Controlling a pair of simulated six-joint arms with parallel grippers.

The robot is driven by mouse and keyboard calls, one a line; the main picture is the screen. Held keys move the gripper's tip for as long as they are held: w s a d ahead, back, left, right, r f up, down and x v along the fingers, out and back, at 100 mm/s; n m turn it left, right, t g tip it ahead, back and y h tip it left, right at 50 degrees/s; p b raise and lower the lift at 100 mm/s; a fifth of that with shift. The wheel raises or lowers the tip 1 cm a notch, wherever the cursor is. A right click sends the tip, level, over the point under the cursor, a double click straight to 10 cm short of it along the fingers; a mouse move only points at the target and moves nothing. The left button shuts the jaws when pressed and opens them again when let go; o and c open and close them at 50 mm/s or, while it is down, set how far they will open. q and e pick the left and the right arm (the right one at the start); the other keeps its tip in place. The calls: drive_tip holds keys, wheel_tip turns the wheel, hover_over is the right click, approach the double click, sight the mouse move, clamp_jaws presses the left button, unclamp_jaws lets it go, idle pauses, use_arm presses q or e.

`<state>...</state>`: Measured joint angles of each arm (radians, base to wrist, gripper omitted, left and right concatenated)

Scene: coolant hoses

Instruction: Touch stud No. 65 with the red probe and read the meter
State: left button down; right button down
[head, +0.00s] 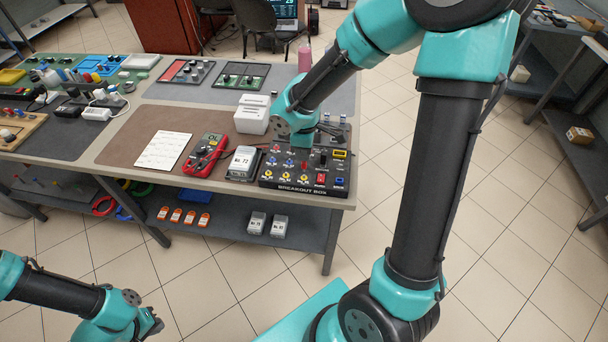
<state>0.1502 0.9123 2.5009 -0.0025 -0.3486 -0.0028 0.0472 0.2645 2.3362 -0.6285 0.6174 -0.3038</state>
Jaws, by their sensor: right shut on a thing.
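The black breakout box (262,182) stands at the table's front right corner, with rows of coloured studs on top. Its stud numbers are too small to read. The red meter (206,156) lies left of it, its display seeming to read OL. A dark lead runs from the meter toward the box. My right gripper (305,143) is over the back part of the box, its fingers mostly hidden behind my wrist. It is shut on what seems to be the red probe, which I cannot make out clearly. My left gripper (153,325) is low at the left, away from the table; its jaw opening is unclear.
A grey unit labelled No. 72 (243,163) stands between meter and box. A printed sheet (163,150) lies left of the meter. White boxes (252,114) and a pink bottle (304,58) stand behind. The lower shelf (225,218) holds orange and grey items.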

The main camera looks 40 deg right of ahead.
drive_tip(key=shift+r, duration=2.6)
